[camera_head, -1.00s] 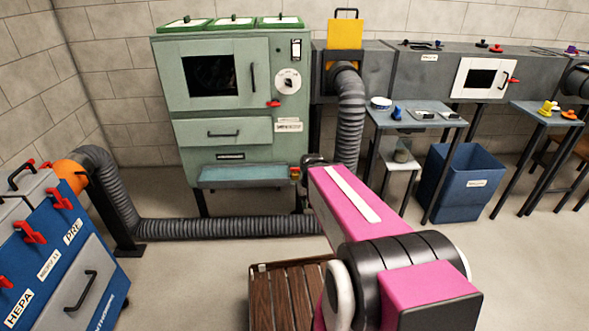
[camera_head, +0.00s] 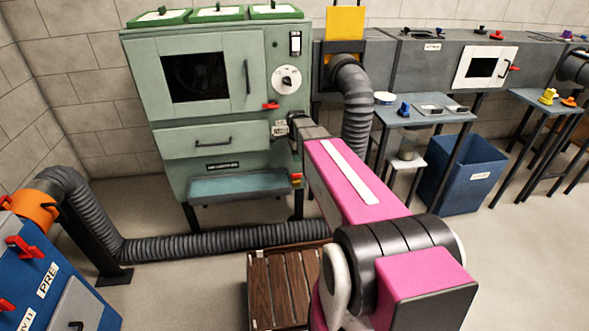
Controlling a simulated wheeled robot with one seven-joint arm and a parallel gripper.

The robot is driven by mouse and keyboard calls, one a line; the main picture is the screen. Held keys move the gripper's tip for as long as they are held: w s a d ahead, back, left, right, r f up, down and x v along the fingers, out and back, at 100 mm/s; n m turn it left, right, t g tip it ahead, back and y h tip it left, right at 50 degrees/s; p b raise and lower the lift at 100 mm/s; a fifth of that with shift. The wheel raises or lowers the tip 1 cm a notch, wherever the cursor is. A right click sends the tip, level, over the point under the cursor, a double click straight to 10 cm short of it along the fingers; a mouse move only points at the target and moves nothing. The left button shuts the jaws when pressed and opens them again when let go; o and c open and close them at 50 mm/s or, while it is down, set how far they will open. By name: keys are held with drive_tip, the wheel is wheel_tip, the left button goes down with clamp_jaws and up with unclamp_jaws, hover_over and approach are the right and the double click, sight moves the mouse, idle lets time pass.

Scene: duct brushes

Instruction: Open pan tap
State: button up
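The green cabinet (camera_head: 225,95) stands at the back left with a shallow blue-grey pan (camera_head: 240,185) low on its front. A small red and yellow fitting (camera_head: 296,180), which may be the pan tap, sits at the pan's right end, just left of my pink arm. My arm reaches forward from the bottom of the view. Its far grey end, with my gripper (camera_head: 300,132), is by the cabinet's right front edge, above the fitting. The fingers are too small and covered to make out, so I cannot tell open from shut or whether they touch anything.
A ribbed hose (camera_head: 225,240) runs along the floor below the pan. A slatted wooden pallet (camera_head: 282,285) lies in front. A blue cart (camera_head: 45,275) is at the left. A grey side table (camera_head: 425,115) and blue bin (camera_head: 465,175) stand right.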

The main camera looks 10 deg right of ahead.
sight(296, 177)
drive_tip(key=f, duration=1)
drive_tip(key=shift+w+f, duration=0.4)
clamp_jaws()
